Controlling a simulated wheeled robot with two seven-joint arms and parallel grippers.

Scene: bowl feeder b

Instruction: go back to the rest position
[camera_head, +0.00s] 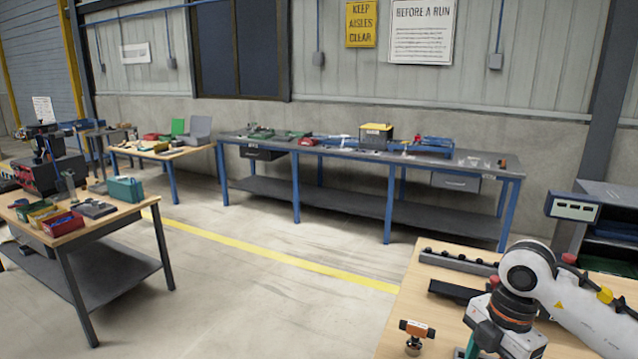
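Neither of my grippers shows clearly in the head view, and I see no pair of fingertips. At the lower right a white jointed arm (573,305) with dark rings and an orange band reaches over a wooden table (398,340). I cannot tell whether this arm is mine. Its lower end is cut off by the picture's bottom edge. A small orange-topped piece (417,329) stands on the table to its left, apart from it.
A long grey workbench (345,150) with blue legs stands along the wall. A wooden table (110,223) with coloured bins is at the left, and another (165,153) stands behind it. A metal cabinet (610,195) is at the right. Open floor (250,290) with a yellow line lies between.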

